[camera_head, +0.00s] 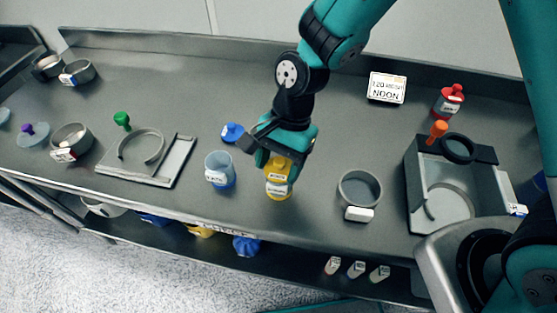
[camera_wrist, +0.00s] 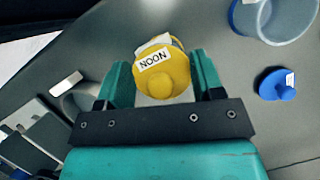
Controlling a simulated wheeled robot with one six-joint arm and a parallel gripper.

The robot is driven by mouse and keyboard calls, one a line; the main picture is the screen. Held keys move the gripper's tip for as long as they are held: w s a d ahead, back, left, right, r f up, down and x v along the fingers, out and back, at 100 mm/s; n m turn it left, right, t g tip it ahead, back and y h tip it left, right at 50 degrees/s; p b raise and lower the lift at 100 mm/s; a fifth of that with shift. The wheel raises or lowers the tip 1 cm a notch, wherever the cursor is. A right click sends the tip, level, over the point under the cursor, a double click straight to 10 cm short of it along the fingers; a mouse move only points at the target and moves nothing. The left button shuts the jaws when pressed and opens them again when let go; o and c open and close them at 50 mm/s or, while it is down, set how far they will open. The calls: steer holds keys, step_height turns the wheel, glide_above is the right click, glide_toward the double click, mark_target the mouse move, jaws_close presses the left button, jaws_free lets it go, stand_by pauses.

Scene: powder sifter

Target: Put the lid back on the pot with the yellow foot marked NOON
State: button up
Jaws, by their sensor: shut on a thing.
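A yellow lid (camera_head: 282,164) with a round knob and a NOON label is between the fingers of my gripper (camera_head: 279,152). Below it in the head view is a pot with a white label and a yellow foot (camera_head: 278,194). The lid is directly over the pot; whether it is fully seated cannot be told. In the wrist view the yellow lid (camera_wrist: 166,75) sits between the two teal fingers of my gripper (camera_wrist: 163,82), its NOON label readable. The lid hides most of the pot there. My gripper is shut on the lid.
A blue-footed open pot (camera_head: 220,168) stands left of my gripper, with its blue lid (camera_head: 232,132) behind it. A grey sieve ring (camera_head: 359,188) stands to the right. A card reading NOON (camera_head: 387,88) stands at the back. A dark sifter station (camera_head: 412,185) is farther right.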

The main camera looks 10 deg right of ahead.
stand_by(0.3)
steer(key=o, duration=1.1)
steer(key=shift+o, duration=0.2)
steer(key=shift+r+p, duration=3.5)
steer(key=shift+r, duration=0.05)
jaws_close()
steer(key=shift+f, duration=0.25)
